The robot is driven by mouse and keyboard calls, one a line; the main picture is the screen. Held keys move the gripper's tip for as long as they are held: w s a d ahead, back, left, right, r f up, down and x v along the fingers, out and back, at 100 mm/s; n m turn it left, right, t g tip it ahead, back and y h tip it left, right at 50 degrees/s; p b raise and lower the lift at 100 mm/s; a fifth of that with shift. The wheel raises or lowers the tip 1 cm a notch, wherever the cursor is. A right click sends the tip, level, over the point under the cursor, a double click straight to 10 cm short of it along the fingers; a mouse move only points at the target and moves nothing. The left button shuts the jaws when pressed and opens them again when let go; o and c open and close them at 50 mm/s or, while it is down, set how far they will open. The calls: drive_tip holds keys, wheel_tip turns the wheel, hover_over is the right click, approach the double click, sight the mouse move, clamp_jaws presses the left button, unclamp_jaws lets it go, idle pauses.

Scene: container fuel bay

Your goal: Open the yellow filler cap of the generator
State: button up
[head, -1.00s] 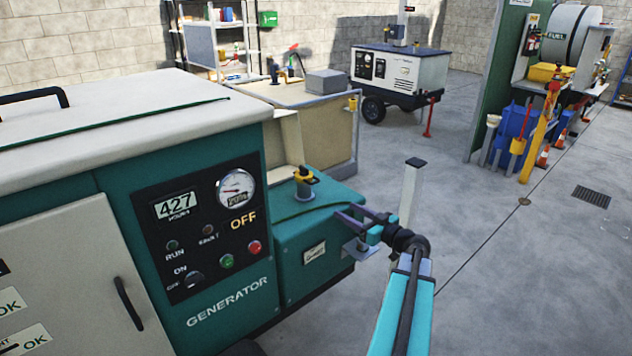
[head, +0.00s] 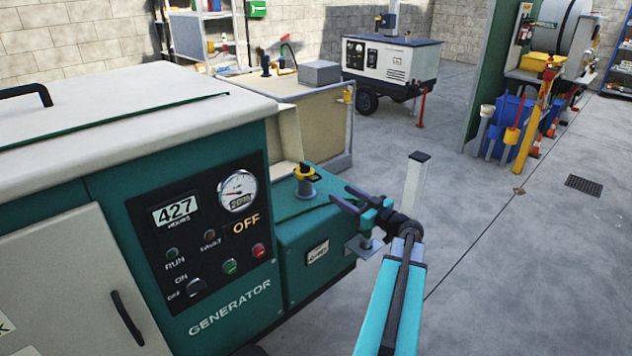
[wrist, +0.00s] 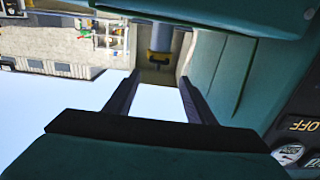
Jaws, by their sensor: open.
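The teal generator (head: 320,262) stands at the left with its panel reading OFF. Its yellow filler cap (head: 305,172) sits on a short grey neck on top of the lower teal tank section, with a dark piece across its top. My gripper (head: 343,197) is open and empty, to the right of the cap and apart from it, its dark fingers pointing left. In the wrist view, which appears upside down, the yellow cap (wrist: 158,58) shows beyond and between the open fingers (wrist: 155,95). The cap's far side is hidden.
A tan cabinet (head: 320,122) with a grey box (head: 321,72) stands behind the generator. A white post (head: 415,185) rises close behind my wrist. A white trailer unit (head: 392,62) stands farther back.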

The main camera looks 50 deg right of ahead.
sight(318, 179)
drive_tip(key=shift+w+d+p, duration=0.2)
drive_tip(key=shift+w+p, duration=0.35)
drive_tip(key=shift+w, duration=1.7)
drive_tip(key=shift+w+d+p, duration=0.2)
drive_tip(key=shift+w+p, duration=0.4)
drive_tip(key=shift+w, duration=1.65)
drive_tip(key=shift+w+d+p, duration=0.2)
drive_tip(key=shift+w+p, duration=0.35)
drive_tip(key=shift+w, duration=1.7)
